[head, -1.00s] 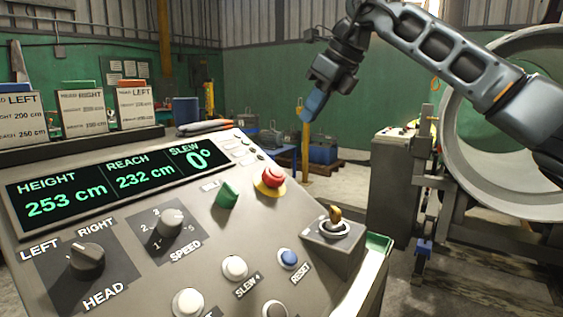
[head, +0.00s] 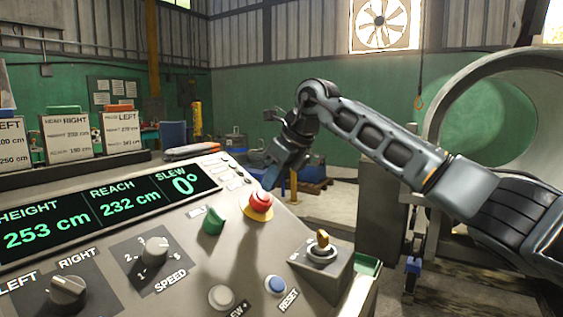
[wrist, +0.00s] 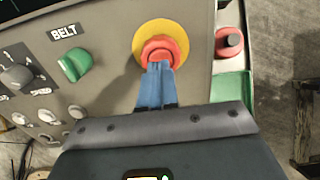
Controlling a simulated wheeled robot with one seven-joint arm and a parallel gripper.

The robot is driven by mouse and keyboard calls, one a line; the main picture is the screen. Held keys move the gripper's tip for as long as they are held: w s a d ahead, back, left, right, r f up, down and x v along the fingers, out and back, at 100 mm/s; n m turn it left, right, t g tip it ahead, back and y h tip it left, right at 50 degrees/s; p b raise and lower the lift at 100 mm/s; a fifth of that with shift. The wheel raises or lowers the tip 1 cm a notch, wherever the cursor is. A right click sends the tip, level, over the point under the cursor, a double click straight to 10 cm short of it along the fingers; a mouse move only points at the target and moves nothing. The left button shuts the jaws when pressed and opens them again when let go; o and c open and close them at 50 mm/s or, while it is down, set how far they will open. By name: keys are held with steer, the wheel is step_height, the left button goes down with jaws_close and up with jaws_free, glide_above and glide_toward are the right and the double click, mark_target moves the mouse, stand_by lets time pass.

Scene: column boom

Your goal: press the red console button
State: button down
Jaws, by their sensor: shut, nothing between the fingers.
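The red button (head: 260,201) is a mushroom cap on a yellow ring, on the sloping console panel (head: 225,245) right of the green knob. It also shows in the wrist view (wrist: 160,48), at top centre. My gripper (head: 269,184) is shut and empty, with blue fingers, just above and behind the button in the head view. In the wrist view the fingertips (wrist: 156,68) overlap the lower edge of the red cap. I cannot tell whether they touch it.
A green knob (head: 213,221) labelled BELT is close by on the left. A display (head: 110,208) reads height 253 cm, reach 232 cm, slew 0°.

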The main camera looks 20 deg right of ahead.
steer(key=shift+x, duration=0.9)
